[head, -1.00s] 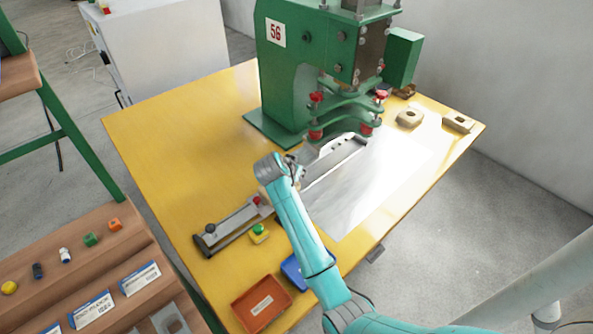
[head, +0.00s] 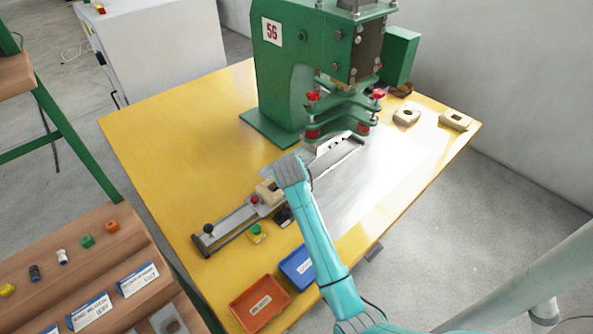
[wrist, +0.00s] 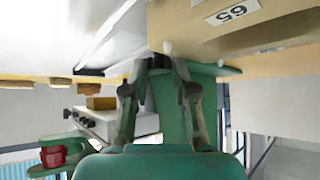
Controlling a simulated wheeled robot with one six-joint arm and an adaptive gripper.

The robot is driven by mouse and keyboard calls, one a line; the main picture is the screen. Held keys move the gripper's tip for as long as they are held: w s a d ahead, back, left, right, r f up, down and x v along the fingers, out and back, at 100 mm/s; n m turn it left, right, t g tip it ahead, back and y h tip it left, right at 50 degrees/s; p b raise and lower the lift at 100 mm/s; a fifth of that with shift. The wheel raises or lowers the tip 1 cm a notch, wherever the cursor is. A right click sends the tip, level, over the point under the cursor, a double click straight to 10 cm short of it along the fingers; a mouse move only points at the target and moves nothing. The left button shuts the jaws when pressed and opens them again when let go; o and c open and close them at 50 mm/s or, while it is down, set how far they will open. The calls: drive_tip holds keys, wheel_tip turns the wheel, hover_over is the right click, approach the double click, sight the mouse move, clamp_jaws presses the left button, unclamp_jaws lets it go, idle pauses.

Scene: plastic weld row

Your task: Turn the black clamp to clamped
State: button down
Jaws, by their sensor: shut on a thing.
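My gripper (wrist: 163,68) shows in the wrist view with its two fingers close together, at the edge of a beige block with a number label (wrist: 235,12). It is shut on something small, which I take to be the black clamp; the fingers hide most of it. In the head view my wrist stands over the middle of the long metal rail (head: 232,222), and a dark part (head: 283,215) shows just below it. I cannot tell clearly how the clamp is turned.
The green press (head: 285,75) stands behind the rail on the yellow table (head: 165,145). A red bin (head: 259,303), a blue bin (head: 298,266) and a green button (head: 257,231) are near the front edge. The table's left part is clear.

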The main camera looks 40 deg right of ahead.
drive_tip(key=c, duration=0.9)
unclamp_jaws()
